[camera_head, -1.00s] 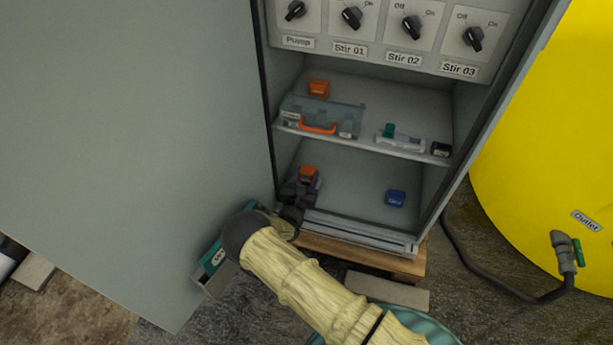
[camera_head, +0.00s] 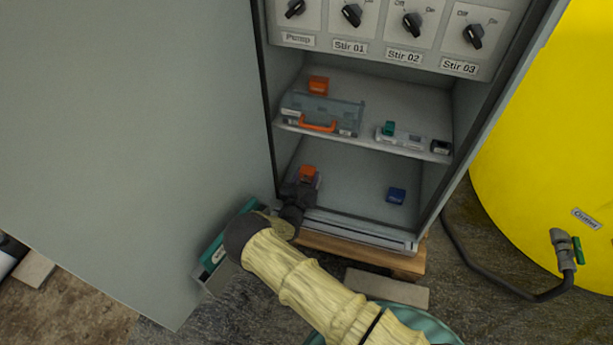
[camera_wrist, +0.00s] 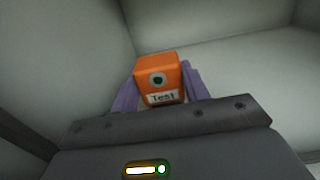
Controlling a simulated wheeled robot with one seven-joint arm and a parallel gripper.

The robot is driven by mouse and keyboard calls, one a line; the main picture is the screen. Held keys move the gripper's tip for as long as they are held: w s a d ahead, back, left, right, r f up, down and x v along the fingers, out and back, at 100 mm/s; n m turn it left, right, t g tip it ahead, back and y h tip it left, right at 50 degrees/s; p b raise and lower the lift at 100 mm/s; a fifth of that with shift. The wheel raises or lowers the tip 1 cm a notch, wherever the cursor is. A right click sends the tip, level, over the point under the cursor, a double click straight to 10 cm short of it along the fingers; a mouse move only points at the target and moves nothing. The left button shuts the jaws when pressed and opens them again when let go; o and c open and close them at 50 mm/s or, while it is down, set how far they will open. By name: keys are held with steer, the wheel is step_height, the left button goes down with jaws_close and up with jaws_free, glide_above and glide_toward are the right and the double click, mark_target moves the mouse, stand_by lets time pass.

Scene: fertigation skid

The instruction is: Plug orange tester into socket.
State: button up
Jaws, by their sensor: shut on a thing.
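The orange tester (camera_wrist: 158,70) is a small block with a round dark eye and a label reading "Test". It sits between the two purple fingers of my gripper (camera_wrist: 157,88) in the wrist view, and the fingers are shut on it. In the head view the tester (camera_head: 308,172) shows at the left of the cabinet's lower compartment, with my gripper (camera_head: 302,187) around it. Whether it touches the compartment floor cannot be told. A second orange block (camera_head: 318,85) stands on the shelf above, behind a clear case. No socket can be made out clearly.
The shelf (camera_head: 370,145) above holds a clear case with an orange handle (camera_head: 318,125), a green-topped item (camera_head: 389,129) and a small black block (camera_head: 440,147). A blue block (camera_head: 396,195) lies right in the lower compartment. The open door (camera_head: 140,130) stands left.

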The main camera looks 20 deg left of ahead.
steer(key=o, duration=1.1)
steer(key=s+p, duration=0.4)
steer(key=s, duration=0.3)
steer(key=shift+a+r, duration=0.1)
steer(key=shift+s, duration=0.3)
